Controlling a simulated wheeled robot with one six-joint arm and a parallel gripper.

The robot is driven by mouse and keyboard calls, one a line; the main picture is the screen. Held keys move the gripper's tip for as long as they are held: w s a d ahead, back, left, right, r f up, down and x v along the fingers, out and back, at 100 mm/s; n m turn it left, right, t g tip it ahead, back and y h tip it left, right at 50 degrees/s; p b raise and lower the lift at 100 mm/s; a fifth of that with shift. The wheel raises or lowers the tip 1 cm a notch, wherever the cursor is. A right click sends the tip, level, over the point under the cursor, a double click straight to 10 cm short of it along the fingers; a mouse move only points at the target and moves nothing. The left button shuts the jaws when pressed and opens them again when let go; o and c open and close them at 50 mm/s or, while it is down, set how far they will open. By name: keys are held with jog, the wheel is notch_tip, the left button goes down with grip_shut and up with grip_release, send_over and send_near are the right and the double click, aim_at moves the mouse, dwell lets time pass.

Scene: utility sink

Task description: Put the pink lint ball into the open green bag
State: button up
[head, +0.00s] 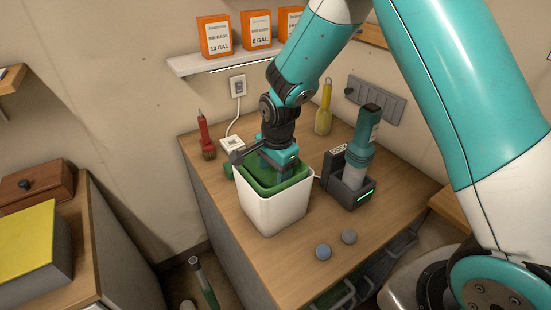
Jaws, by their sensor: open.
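The open green bag (262,190) lines a white bin (272,209) that stands on the wooden counter, its green edge showing over the rim. My gripper (281,166) points down at the mouth of the bag, inside or just above the opening. It is open, but its fingertips and the space between them are hidden or too small to make out. I see no pink lint ball; the inside of the bag is mostly hidden by my gripper and the rim.
A blue ball (323,252) and a grey ball (348,237) lie near the counter's front edge. A teal handheld device (361,150) stands in a dark dock right of the bin. A red brush (206,138) and a yellow bottle-shaped tool (323,118) are behind. Orange boxes sit on the shelf (190,66) above.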

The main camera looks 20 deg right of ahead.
jog(key=s+a+r+n+y, duration=0.2)
jog(key=s+a+r+n, duration=0.1)
jog(key=s+r+n, duration=0.9)
jog(key=s+a+r+n+y, duration=0.1)
jog(key=s+r+n, duration=0.2)
jog(key=s, duration=0.3)
jog(key=s+a+r+n+g, duration=0.1)
jog(key=s+r+n, duration=0.3)
jog(key=s+n, duration=0.2)
jog(key=shift+s+y+b, duration=0.4)
jog(key=shift+s+b, duration=0.05)
jog(key=shift+s, duration=0.25)
jog(key=shift+r, duration=0.1)
